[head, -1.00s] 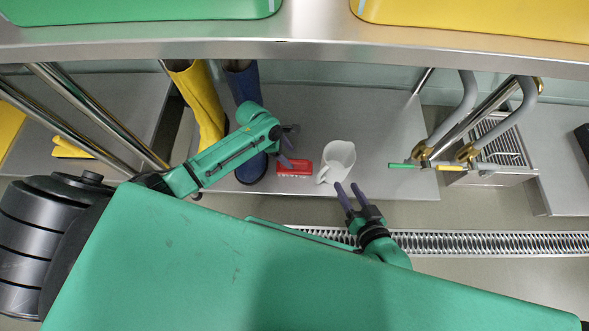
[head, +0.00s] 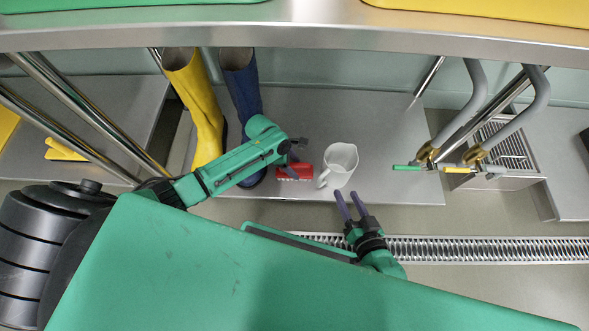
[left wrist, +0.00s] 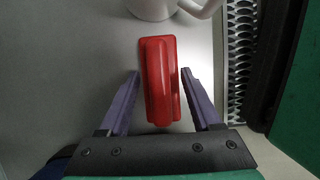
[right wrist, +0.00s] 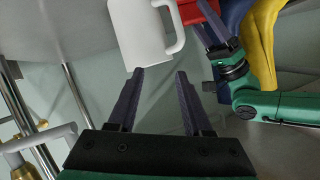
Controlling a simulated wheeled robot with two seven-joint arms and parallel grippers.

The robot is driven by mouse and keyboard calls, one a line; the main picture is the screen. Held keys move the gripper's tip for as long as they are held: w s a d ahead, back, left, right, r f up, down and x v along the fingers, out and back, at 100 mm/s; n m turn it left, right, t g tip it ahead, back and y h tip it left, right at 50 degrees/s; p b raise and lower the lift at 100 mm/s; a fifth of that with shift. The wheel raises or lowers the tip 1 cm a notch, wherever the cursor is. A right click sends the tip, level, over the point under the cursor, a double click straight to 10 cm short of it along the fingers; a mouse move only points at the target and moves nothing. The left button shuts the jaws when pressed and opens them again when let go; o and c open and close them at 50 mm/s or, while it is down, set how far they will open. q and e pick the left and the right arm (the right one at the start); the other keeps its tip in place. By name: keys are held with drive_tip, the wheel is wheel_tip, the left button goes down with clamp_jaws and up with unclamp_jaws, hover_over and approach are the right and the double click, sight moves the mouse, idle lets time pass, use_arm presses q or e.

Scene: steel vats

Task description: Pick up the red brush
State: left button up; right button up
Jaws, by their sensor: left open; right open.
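The red brush (head: 294,173) lies on the low grey shelf, just left of a white jug (head: 338,164). In the left wrist view the brush (left wrist: 160,80) lies lengthwise, its near end between the open fingers of my left gripper (left wrist: 158,100), with a gap on both sides. In the head view my left gripper (head: 293,150) is at the brush and partly covers it. My right gripper (head: 351,206) is open and empty in front of the jug. In the right wrist view the jug (right wrist: 140,35) is just beyond its fingertips, and part of the brush (right wrist: 199,13) shows.
Yellow boots (head: 205,105) and blue boots (head: 243,90) stand left of the brush. Grey hoses with brass fittings (head: 427,153) hang at the right. A steel table edge (head: 300,35) runs above the shelf. A floor drain grate (head: 480,249) lies in front.

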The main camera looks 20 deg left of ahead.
use_arm(q)
clamp_jaws()
idle(0.3)
drive_tip(key=shift+r+b, duration=0.3)
drive_tip(key=shift+b, duration=0.1)
wheel_tip(320, 180, up, 9)
drive_tip(key=p, duration=0.6)
drive_tip(key=shift+r+p, duration=0.2)
drive_tip(key=shift+p, duration=0.1)
use_arm(e)
wheel_tip(320, 180, up, 8)
drive_tip(key=d+n+g+p, duration=0.1)
drive_tip(key=g+p, duration=0.1)
use_arm(q)
wheel_tip(320, 180, up, 10)
drive_tip(key=p, duration=0.3)
drive_tip(key=shift+r, duration=0.25)
use_arm(e)
drive_tip(key=s+d+r+g+h, duration=0.3)
drive_tip(key=d+g, duration=0.3)
drive_tip(key=d, duration=0.3)
drive_tip(key=shift+d+r+h, duration=0.25)
drive_tip(key=shift+r+h, duration=0.1)
drive_tip(key=shift+h, duration=0.35)
